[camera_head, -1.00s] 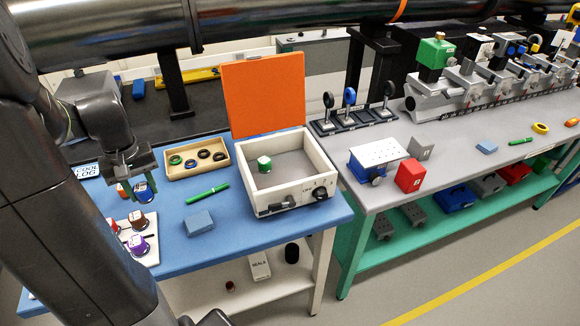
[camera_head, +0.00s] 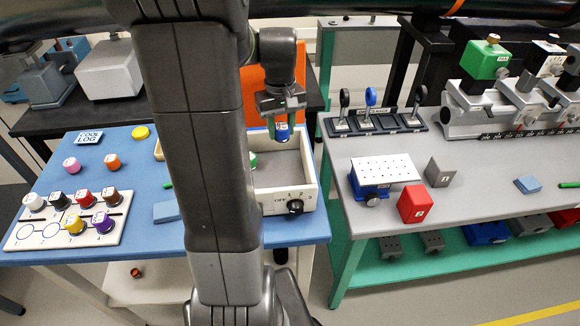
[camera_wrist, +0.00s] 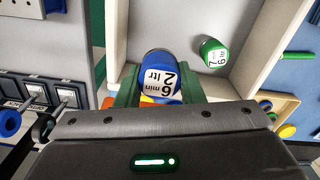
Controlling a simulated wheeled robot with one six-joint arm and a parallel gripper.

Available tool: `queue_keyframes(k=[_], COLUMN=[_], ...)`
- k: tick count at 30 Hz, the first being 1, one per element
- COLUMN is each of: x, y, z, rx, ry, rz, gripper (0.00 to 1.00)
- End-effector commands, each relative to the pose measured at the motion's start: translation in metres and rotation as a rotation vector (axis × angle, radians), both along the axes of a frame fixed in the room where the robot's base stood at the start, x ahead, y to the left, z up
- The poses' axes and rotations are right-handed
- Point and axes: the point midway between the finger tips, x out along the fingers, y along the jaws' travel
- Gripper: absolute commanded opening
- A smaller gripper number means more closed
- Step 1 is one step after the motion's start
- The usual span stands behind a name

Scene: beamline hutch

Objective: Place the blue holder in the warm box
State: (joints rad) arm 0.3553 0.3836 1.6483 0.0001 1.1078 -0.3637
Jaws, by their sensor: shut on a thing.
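My gripper (camera_head: 283,125) is shut on the blue holder (camera_head: 283,133), a small blue cylinder with a white label. In the wrist view the blue holder (camera_wrist: 160,75) sits upright-looking between green fingers, its label reading "6 min 2 ltr". It appears above the back right part of the warm box (camera_head: 268,206), a white open-topped box with a dial on its front. The box's orange lid (camera_head: 254,92) stands open behind, partly hidden by my arm. A green-capped holder (camera_wrist: 214,50) stands inside the box; in the head view (camera_head: 253,160) my arm hides part of it.
A white rack (camera_head: 30,238) with several coloured holders stands at the left of the blue table. Pink and orange holders (camera_head: 113,161) stand loose behind it. On the grey bench to the right are a lens stand (camera_head: 375,125), a perforated platform (camera_head: 385,170) and a red block (camera_head: 417,203).

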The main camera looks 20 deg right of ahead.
Motion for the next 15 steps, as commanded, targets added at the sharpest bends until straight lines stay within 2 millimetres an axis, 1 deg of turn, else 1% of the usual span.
queue_keyframes(k=[3,6,11,15], x=[-0.001,-0.001,-0.001,-0.001], y=[0.000,0.000,0.000,0.000], z=[-0.023,-0.041,-0.057,-0.076], rx=[0.003,0.002,0.001,0.002], ry=[0.006,0.005,0.004,0.005], rz=[0.001,0.001,0.000,0.000], gripper=[0.11,0.11,0.11,0.11])
